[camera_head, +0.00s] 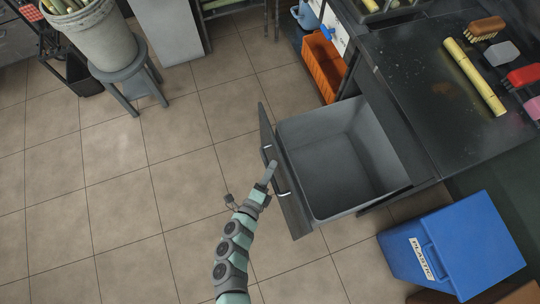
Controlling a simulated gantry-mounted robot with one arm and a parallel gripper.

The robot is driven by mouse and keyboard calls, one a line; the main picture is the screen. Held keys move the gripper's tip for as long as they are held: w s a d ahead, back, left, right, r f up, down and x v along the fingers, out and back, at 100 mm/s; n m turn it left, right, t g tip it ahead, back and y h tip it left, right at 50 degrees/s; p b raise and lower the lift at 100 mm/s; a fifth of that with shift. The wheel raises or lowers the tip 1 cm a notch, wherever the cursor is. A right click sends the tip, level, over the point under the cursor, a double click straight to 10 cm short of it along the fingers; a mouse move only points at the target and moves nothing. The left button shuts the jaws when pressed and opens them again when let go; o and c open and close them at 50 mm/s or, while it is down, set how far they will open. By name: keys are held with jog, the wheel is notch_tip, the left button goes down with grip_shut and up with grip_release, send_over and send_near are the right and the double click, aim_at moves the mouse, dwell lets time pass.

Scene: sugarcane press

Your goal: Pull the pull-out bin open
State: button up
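The pull-out bin (343,152) is a grey, deep, empty box under the dark worktop. It stands well out from the cabinet, its inside open to view. Its dark front panel (296,215) faces left and carries a pale metal bar handle (284,194). My gripper (270,168) is at the outer side of the front panel, by the handle, with my arm reaching up from the bottom of the picture. The fingertips overlap the handle area in this view. I cannot tell whether the fingers are closed on the handle or touch it.
A blue box labelled PLASTIC (454,246) stands right of the bin. An orange crate (323,66) is behind it. The worktop (420,70) holds a cane piece (475,77) and brushes. A bucket (95,35) sits on a stool (131,77) at upper left. The tiled floor at left is clear.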

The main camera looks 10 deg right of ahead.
jog(key=p+v, duration=0.1)
jog(key=v, duration=0.9)
jog(key=shift+s+a+p, duration=0.25)
jog(key=shift+s+p, duration=0.1)
jog(key=shift+p, duration=0.05)
jog(key=shift+r, duration=0.1)
